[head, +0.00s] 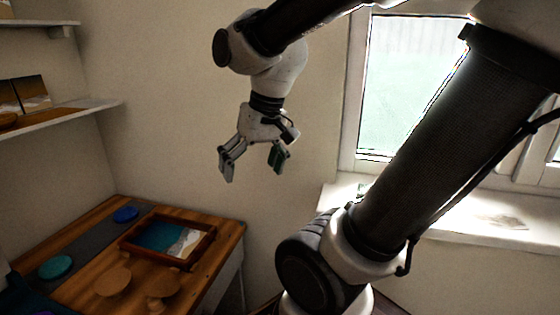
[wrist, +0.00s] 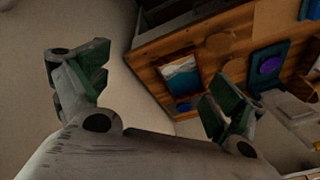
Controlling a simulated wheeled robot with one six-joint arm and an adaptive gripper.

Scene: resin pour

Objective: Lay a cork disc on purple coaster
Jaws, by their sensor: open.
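My gripper (head: 254,168) hangs open and empty in the air, up and to the right of the wooden table and well above it. In the wrist view its two fingers (wrist: 157,95) are spread wide with nothing between them. One round cork disc (head: 112,281) lies near the table's front, and another (head: 163,284) is at its right. They also show as tan discs in the wrist view (wrist: 218,42). The purple coaster (wrist: 268,65) lies bare on a dark blue mat in the wrist view. In the head view that area is dark and cut by the lower left corner.
A wooden-framed tray (head: 130,250) with a blue and white picture stands on the table. A blue disc (head: 126,214) and a teal disc (head: 55,267) lie on a grey strip. Shelves (head: 60,117) are on the left wall; a window sill (head: 470,215) is at right.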

